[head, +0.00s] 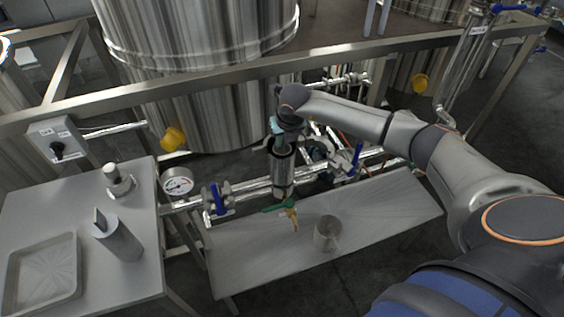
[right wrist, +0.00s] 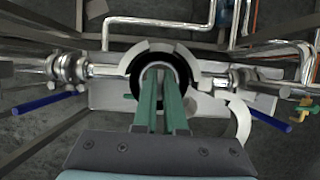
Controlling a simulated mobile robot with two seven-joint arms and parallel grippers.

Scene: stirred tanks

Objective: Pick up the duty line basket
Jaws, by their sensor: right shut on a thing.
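My right gripper (head: 277,128) points down at the open top of the dark upright strainer housing (head: 282,178) on the pipe line. In the right wrist view its green fingers (right wrist: 160,80) reach into the round mouth, inside a black ring (right wrist: 136,80) and pale outer collar (right wrist: 189,52). The fingers are close together and shut on what I take to be the duty line basket, its grey rim (right wrist: 171,61) just showing. The rest of the basket is hidden by the housing and the fingers. My left gripper is not in view.
Blue-handled valves (head: 217,199) flank the housing, with a gauge (head: 177,183) at left. A metal cup (head: 327,233) stands on the low shelf (head: 255,262) below. The left table (head: 70,215) holds a grey cylinder (head: 120,240), a small knobbed part (head: 120,184) and a tray (head: 74,292).

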